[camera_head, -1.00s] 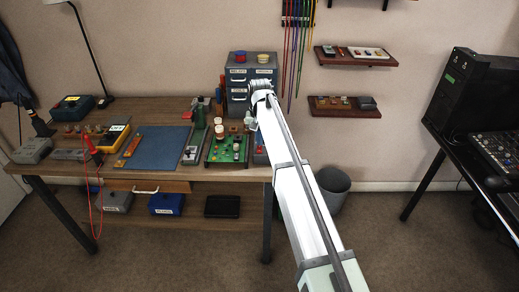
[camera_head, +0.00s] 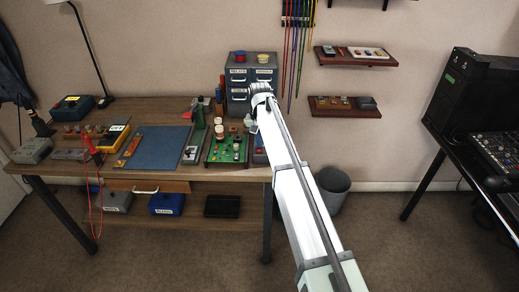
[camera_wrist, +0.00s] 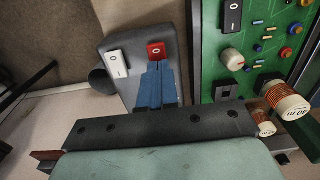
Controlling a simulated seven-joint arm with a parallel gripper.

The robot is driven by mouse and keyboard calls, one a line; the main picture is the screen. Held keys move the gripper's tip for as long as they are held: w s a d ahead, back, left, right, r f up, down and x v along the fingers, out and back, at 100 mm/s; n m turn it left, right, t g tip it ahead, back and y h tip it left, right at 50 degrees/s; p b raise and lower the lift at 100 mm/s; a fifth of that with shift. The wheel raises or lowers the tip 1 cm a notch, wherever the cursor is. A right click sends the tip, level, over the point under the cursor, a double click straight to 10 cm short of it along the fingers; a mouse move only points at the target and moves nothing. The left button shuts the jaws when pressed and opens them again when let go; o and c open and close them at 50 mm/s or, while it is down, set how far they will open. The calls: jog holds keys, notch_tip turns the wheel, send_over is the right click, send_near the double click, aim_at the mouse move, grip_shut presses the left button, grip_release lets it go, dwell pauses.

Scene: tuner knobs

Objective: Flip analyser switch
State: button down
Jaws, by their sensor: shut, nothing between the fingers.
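In the wrist view, a grey box carries a white rocker switch (camera_wrist: 118,63) and a red rocker switch (camera_wrist: 157,50), each marked O and I. I cannot read a label that says which is the analyser switch. My gripper (camera_wrist: 157,65) has blue fingers, which are together and empty. The fingertips are at the lower edge of the red switch and cover part of it; I cannot tell whether they touch. In the head view, the grey box (camera_head: 259,152) is at the bench's right end, partly hidden by my arm.
A green circuit board (camera_wrist: 208,60) with knobs, coils and a black rocker switch (camera_wrist: 232,18) lies close beside the box. In the head view, a grey drawer cabinet (camera_head: 240,82) stands behind. A blue mat (camera_head: 158,148) leaves clear room at mid-bench.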

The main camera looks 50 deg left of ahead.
dwell(0.4)
jog(key=shift+r, duration=3.35)
